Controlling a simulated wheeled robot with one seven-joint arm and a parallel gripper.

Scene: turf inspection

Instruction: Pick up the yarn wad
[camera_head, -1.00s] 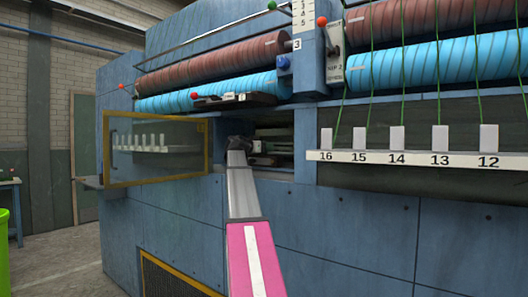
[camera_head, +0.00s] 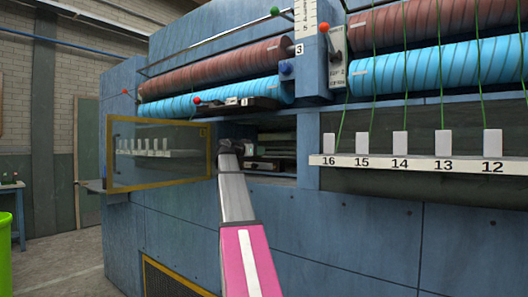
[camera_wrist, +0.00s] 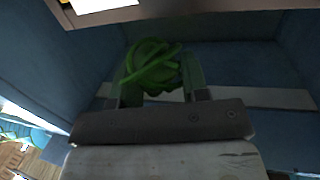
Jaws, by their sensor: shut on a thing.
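The yarn wad (camera_wrist: 152,65) is a tangled green bundle in the wrist view. My gripper (camera_wrist: 158,84) is shut on it, with one finger at each side of the wad. In the head view my arm reaches to the opening in the blue machine, and my gripper (camera_head: 232,146) is at that opening, small and dark. The wad cannot be made out in the head view.
A yellow-framed clear door (camera_head: 157,188) stands open left of the opening. A numbered white rail (camera_head: 420,162) with several white blocks is at the right. Red and blue rollers (camera_head: 215,100) lie above. A green bin (camera_head: 5,254) stands at far left.

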